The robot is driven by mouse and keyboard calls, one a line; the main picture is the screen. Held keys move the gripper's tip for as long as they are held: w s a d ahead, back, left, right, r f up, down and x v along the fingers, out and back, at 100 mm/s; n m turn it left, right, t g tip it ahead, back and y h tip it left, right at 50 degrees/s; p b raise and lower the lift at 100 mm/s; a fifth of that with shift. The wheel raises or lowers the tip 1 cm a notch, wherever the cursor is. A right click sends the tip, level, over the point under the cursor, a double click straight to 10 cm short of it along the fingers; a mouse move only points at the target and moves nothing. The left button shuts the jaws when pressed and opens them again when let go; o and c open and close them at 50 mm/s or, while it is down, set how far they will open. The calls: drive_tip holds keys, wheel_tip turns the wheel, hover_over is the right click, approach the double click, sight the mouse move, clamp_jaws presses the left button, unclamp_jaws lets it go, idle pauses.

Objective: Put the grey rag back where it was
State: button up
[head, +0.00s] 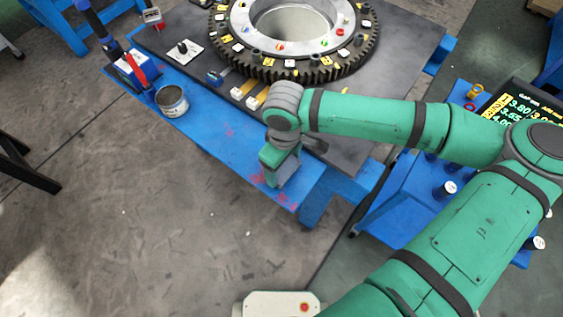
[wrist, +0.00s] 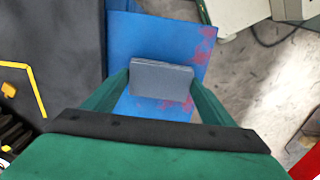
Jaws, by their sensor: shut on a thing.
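The grey rag (wrist: 161,80) shows in the wrist view as a flat, ribbed grey piece between the two fingers. My gripper (wrist: 161,84) is shut on it, one green finger at each side. Below the rag is the blue bench edge (wrist: 150,35) with red smears. In the head view my gripper (head: 279,172) is over the near right end of that blue edge (head: 225,135), and a grey piece of the rag (head: 288,172) shows beside the fingers. I cannot tell whether the rag touches the blue surface.
A large gear ring (head: 368,45) stands on the dark bench top (head: 400,60). A blue trolley (head: 400,215) with a display is at right. The blue strip between tin and gripper is clear.

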sight(283, 168)
drive_tip(key=shift+s+a+f, duration=0.1)
drive_tip(key=shift+s+f, duration=0.1)
drive_tip(key=shift+s, duration=0.1)
drive_tip(key=shift+s+f, duration=0.1)
drive_tip(key=o, duration=1)
wheel_tip(283, 168, up, 12)
idle(0.3)
